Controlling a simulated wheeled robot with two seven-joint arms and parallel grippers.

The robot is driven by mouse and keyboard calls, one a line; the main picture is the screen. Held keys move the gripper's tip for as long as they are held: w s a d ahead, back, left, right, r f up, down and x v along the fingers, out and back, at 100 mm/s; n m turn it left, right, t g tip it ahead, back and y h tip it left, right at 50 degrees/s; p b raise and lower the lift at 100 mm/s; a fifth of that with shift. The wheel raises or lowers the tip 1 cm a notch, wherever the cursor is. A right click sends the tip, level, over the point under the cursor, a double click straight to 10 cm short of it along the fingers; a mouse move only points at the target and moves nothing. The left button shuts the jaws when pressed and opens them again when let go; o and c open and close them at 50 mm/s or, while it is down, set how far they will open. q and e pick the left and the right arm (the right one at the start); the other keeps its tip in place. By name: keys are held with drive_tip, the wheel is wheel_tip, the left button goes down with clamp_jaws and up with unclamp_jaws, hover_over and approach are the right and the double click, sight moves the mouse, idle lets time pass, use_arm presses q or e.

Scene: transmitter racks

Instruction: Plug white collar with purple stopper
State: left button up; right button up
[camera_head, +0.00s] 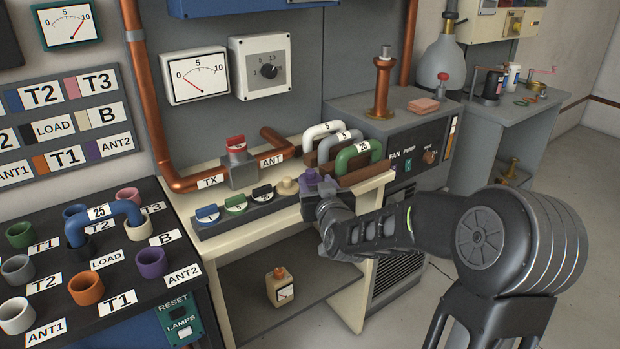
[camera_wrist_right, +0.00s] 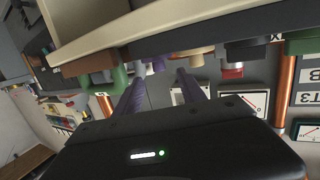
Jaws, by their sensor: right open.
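The purple stopper (camera_head: 309,182) stands at the right end of a stopper row on the cream bench, partly hidden by my right gripper (camera_head: 328,204). That gripper is open, with its fingers close to the stopper; contact cannot be told. In the right wrist view, its two fingers (camera_wrist_right: 160,90) reach toward the bench edge. A white collar (camera_head: 16,314) sits on the dark panel at the front left, above the ANT1 label. A cream collar (camera_head: 138,230) sits farther back by the B label, under one end of a blue U-link. My left gripper is not in view.
Blue (camera_head: 207,213), green (camera_head: 234,203), black (camera_head: 262,193) and cream (camera_head: 287,186) stoppers stand left of the purple one. White, grey and green U-links (camera_head: 358,155) stand behind it. A copper pipe (camera_head: 150,120) rises behind the bench. A bottle (camera_head: 280,287) stands on the lower shelf.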

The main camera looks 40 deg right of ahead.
sight(311, 174)
drive_tip(key=shift+x, duration=1.3)
drive_tip(key=p+x, duration=0.1)
drive_tip(key=x, duration=0.4)
drive_tip(key=shift+d, duration=0.1)
drive_tip(key=shift+c, duration=0.3)
clamp_jaws()
